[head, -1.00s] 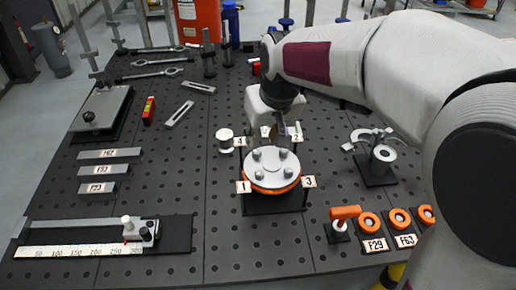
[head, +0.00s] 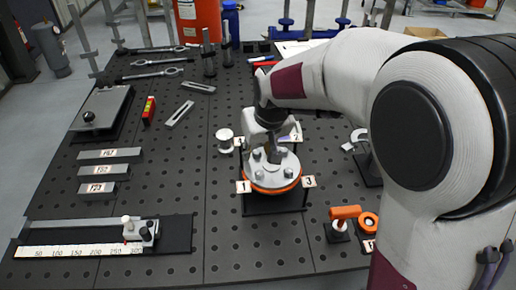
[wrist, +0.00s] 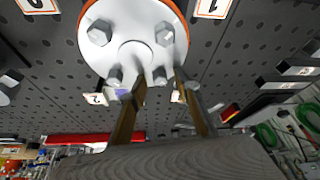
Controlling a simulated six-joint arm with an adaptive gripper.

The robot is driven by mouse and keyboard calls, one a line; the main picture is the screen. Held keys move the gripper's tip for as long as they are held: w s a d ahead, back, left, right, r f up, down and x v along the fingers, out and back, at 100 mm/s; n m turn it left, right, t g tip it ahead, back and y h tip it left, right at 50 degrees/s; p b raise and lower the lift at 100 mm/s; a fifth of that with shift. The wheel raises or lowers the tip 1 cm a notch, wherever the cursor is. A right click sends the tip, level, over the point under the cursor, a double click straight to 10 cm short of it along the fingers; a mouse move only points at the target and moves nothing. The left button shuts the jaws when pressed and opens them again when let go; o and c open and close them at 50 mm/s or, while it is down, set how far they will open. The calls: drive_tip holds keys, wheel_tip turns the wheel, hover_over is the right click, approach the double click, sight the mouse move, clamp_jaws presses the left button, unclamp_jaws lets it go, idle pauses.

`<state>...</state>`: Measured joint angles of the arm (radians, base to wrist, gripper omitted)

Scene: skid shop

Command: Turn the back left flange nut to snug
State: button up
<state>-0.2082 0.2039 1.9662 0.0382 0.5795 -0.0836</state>
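The round grey flange (head: 271,180) with an orange rim sits on a dark stand in the middle of the bench. Hex nuts stand on its top. The back left nut is mostly hidden by my gripper (head: 268,152) in the head view. In the wrist view the flange (wrist: 130,50) is seen from behind and below my gripper. There the back left nut (wrist: 160,75) shows between the two fingertips of my gripper (wrist: 160,80), with a gap beside it. The fingers are apart. The back right nut (wrist: 115,75) is just outside the left finger.
Number plates such as 1 (head: 243,187) and 3 (head: 309,181) surround the flange. A silver spool (head: 225,141) stands close on its left.

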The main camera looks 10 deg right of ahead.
clamp_jaws()
drive_tip(key=shift+a+m+h, duration=0.1)
drive_tip(key=shift+m+h, duration=0.5)
drive_tip(key=shift+m, duration=1)
unclamp_jaws()
drive_tip(key=shift+r, duration=0.15)
drive_tip(key=v, duration=1.1)
drive_tip(key=shift+s+r, duration=0.25)
drive_tip(key=shift+s, duration=0.1)
